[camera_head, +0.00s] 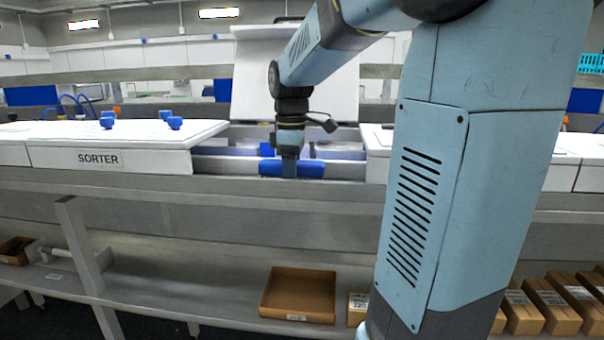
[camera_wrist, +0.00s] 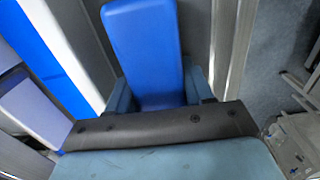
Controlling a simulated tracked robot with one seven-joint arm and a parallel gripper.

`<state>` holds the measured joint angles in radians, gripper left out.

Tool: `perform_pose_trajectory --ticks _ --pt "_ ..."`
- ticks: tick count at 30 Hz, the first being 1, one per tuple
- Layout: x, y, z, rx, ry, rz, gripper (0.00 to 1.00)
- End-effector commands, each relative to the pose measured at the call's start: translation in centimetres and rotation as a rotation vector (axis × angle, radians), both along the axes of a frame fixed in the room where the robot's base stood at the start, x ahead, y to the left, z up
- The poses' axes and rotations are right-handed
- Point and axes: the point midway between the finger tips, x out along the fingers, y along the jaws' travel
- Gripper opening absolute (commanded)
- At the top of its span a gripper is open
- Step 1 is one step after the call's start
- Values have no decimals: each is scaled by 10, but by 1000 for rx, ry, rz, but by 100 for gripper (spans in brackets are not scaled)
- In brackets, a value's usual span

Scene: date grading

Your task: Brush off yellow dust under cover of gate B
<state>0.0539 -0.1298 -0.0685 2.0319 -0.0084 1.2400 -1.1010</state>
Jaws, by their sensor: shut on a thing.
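My gripper (camera_head: 289,170) reaches down into the open section of the sorter (camera_head: 110,160). It is shut on a long blue brush (camera_head: 310,170), which lies crosswise just behind the front rail. In the wrist view my gripper (camera_wrist: 158,95) has a finger on each side of the blue brush (camera_wrist: 143,40). Its bristles are hidden. A white cover (camera_head: 330,90) stands raised behind the open section. Blue and pale parts show inside the section, partly hidden by my arm. I cannot make out yellow dust or a gate B label.
Closed white covers flank the opening; the left one carries blue knobs (camera_head: 174,122). The metal front rail (camera_head: 330,190) runs close below the brush. On the lower shelf are an open brown box (camera_head: 298,295) and several cartons (camera_head: 545,305). My arm blocks the right side.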

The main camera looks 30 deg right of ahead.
Motion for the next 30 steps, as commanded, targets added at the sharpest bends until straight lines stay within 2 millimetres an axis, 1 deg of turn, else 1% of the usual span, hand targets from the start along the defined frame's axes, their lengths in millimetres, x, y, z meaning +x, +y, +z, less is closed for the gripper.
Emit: perform_pose_trajectory --ticks 10,20,30 --pt "12 18 1 1 -1 2 18" --pt "17 26 1 1 -1 3 18" --pt "29 42 0 0 -1 1 18"
